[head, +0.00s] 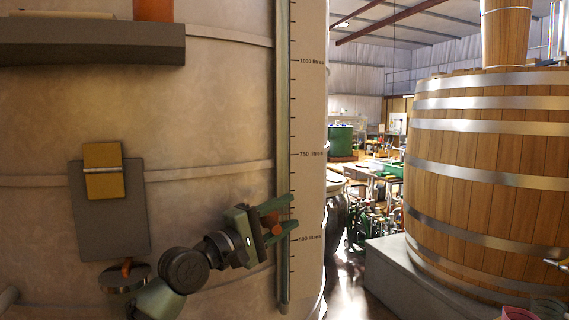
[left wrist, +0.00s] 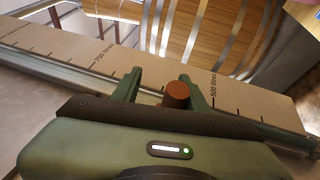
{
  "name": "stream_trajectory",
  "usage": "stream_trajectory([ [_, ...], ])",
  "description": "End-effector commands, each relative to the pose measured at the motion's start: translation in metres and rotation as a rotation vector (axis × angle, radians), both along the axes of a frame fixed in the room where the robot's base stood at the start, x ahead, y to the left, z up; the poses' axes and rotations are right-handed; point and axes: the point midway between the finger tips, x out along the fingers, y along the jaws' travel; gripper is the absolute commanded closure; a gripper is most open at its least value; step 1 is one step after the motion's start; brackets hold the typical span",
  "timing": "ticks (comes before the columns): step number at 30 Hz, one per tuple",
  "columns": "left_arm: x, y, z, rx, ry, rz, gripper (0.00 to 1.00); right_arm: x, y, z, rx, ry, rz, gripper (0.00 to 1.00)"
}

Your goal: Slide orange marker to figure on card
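A tall pale tank carries a vertical gauge rail (head: 283,120) with a scale marked 1000, 750 and 500 litres. The orange marker (head: 275,229) sits on this rail slightly above the 500 litres label. A yellow card (head: 103,170) is clipped to a grey board (head: 110,225) on the tank; its figure cannot be read. My left gripper (head: 287,218) is at the rail with its fingers above and below the marker. In the left wrist view the marker (left wrist: 176,94) stands between the open fingers, close to the right one, with a gap to the left one. My right gripper is not in view.
A dark ledge (head: 90,42) juts out at upper left with an orange pot (head: 153,10) on it. A large wooden barrel (head: 490,170) stands at right on a grey plinth (head: 400,275). A narrow floor passage lies between tank and barrel.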

Motion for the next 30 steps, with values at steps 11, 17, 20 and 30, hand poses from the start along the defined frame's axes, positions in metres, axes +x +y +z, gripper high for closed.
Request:
stream_trajectory([
  [11,-0.001,0.0,0.092,-0.004,-0.003,-0.001,0.59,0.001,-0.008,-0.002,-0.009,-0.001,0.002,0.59],
  [17,0.0,0.0,0.117,-0.002,-0.002,-0.001,0.59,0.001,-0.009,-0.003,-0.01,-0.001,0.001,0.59],
  [20,-0.001,0.0,0.122,-0.002,-0.001,-0.001,0.59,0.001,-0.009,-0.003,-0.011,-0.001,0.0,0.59],
  [30,-0.001,0.0,0.123,-0.002,-0.001,0.0,0.59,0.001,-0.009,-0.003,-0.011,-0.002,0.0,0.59],
])
